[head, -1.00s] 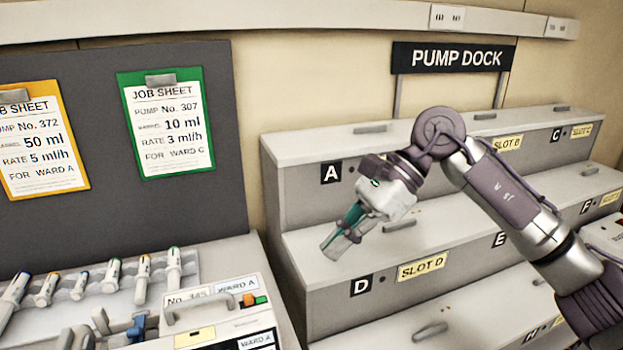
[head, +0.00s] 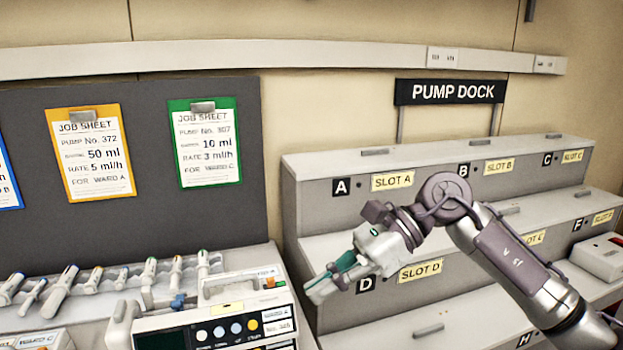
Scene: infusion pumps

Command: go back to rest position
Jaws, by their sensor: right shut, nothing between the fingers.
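My right gripper (head: 322,288) is in the head view, right of the middle, at the end of my arm that comes in from the lower right. Its fingers are shut with nothing between them and point down to the left. It is in front of the stepped pump dock (head: 322,217), close to the D label (head: 366,285) in the picture, and it hides part of that step's face. My left gripper is not in the view.
An infusion pump (head: 230,309) and a rack of several syringes (head: 110,283) stand at the lower left. A white pump (head: 603,257) sits on the dock at the right edge. Job sheets (head: 90,152) hang on a dark board (head: 278,110) behind. The dock steps near my gripper look bare.

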